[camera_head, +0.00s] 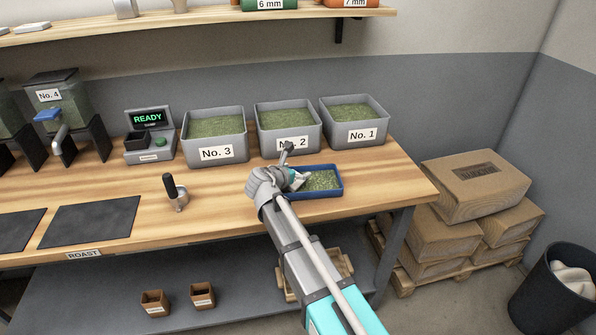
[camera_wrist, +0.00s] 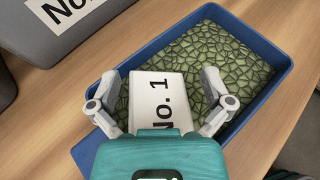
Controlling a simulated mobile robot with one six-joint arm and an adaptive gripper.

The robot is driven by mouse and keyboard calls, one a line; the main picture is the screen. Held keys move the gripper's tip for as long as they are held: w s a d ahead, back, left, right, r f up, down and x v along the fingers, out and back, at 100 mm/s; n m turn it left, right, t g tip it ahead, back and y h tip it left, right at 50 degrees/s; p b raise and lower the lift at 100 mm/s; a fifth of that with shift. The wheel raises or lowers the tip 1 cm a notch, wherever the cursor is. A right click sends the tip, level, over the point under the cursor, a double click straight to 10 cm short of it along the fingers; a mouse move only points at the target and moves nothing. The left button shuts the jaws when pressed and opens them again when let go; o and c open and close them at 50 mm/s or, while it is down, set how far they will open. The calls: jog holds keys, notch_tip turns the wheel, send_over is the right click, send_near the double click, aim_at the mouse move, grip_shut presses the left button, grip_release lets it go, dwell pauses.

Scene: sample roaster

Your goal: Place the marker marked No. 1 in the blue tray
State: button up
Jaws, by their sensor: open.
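The white marker (camera_wrist: 157,98) with "No. 1" in black lies between the fingers of my gripper in the wrist view. It is over or on the green beans in the blue tray (camera_wrist: 268,92); whether it touches them is hard to tell. The blue tray (camera_head: 341,183) stands on the wooden bench in front of the No. 1 and No. 2 bins. My gripper (camera_wrist: 161,78) is open, with a finger on each side of the marker and a small gap beside it. In the head view my gripper (camera_head: 297,180) is at the tray's left part and hides some of it.
Grey bins No. 3 (camera_head: 216,155), No. 2 (camera_head: 262,143) and No. 1 (camera_head: 340,137) stand behind the tray. A dark-handled tool (camera_head: 175,193) stands to the left. A scale reading READY (camera_head: 148,135) is further left. The bench is clear between tool and tray.

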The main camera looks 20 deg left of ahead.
jog(key=shift+r+p, duration=0.4)
jog(key=shift+r, duration=0.1)
jog(key=p+v, duration=0.4)
jog(key=v, duration=0.8)
jog(key=shift+f, duration=0.15)
jog(key=w+d+f+m+g, duration=0.1)
jog(key=d+m, duration=0.1)
jog(key=d, duration=0.2)
jog(key=w+d+f+m+g+h, duration=0.1)
jog(key=d+m, duration=0.2)
jog(key=d, duration=0.2)
jog(key=w+d+f+m+g+h, duration=0.1)
jog(key=d+f+m, duration=0.1)
jog(key=d, duration=0.2)
jog(key=shift+w+d+m+g, duration=0.15)
jog(key=shift+d+m+g, duration=0.15)
jog(key=shift+m, duration=0.1)
jog(key=s+d+f+m+g+y, duration=0.1)
jog(key=s+d+f+m+g, duration=0.1)
jog(key=d+m, duration=0.6)
jog(key=s+d+f+m+g+y, duration=0.2)
jog(key=s+d+f+m+g, duration=0.1)
jog(key=d+m, duration=0.6)
jog(key=s+d+f+m+g+y, duration=0.2)
jog(key=s+d+m+g, duration=0.2)
jog(key=d+m, duration=0.4)
jog(key=shift+s+d+f+m+g, duration=0.25)
jog(key=shift+d+m+g, duration=0.05)
jog(key=shift+d, duration=3.45)
